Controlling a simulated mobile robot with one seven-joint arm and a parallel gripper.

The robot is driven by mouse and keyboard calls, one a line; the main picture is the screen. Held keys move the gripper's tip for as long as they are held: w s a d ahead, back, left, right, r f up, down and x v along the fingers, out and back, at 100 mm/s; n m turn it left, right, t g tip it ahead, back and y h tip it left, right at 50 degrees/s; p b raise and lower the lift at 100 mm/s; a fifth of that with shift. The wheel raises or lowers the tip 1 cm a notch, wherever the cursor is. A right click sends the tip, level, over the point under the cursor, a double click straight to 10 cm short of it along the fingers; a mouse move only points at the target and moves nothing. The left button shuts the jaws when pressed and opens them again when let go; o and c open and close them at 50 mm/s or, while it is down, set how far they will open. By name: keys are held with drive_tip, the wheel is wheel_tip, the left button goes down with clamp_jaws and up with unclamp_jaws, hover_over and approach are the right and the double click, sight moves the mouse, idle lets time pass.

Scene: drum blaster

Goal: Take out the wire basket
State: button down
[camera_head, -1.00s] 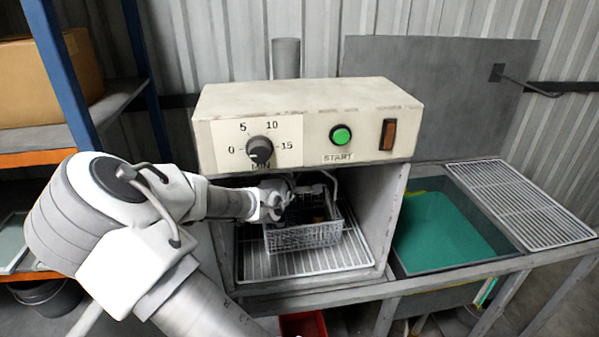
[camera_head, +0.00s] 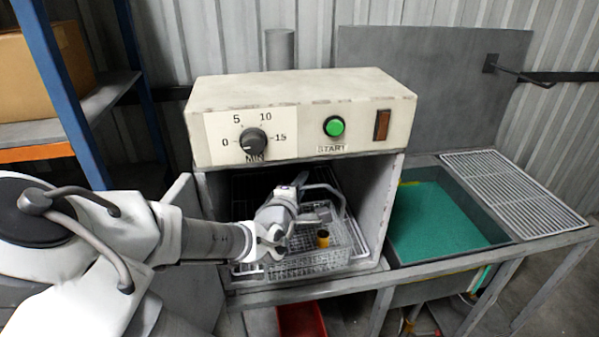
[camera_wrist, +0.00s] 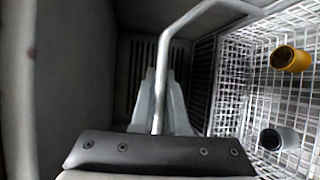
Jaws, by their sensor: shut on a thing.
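The wire basket (camera_head: 313,264) sits at the front of the open chamber, on or just above the wire rack. It also shows at the right of the wrist view (camera_wrist: 285,95). It holds a yellow cylinder (camera_head: 322,238), and a pale grey round piece (camera_wrist: 279,138) shows in it in the wrist view. A bent metal handle (camera_wrist: 166,60) rises from the basket. My gripper (camera_head: 296,186) is shut on this handle, with its fingers (camera_wrist: 160,100) on either side of the bar. I cannot tell whether the basket touches the rack.
The cream control box (camera_head: 300,115) overhangs the chamber opening. The chamber's right wall (camera_head: 382,210) stands close to the basket. A tank with green liquid (camera_head: 440,220) and a white drain rack (camera_head: 515,190) are on the right. A blue-post shelf (camera_head: 60,90) is on the left.

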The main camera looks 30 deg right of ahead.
drive_tip(key=shift+s+a+r+b, duration=0.1)
drive_tip(key=shift+s+a+b, duration=0.15)
drive_tip(key=shift+s+b, duration=0.5)
drive_tip(key=shift+b, duration=0.5)
drive_tip(key=shift+s+a+b, duration=0.2)
drive_tip(key=shift+s+b, duration=0.05)
drive_tip(key=shift+b, duration=0.75)
drive_tip(key=s+b, duration=0.1)
drive_tip(key=b, duration=0.3)
drive_tip(key=s+b, duration=0.2)
drive_tip(key=b, duration=0.1)
drive_tip(key=shift+s+a+b, duration=0.3)
drive_tip(key=shift+a+b, duration=0.05)
drive_tip(key=shift+b, duration=0.05)
drive_tip(key=shift+s, duration=0.1)
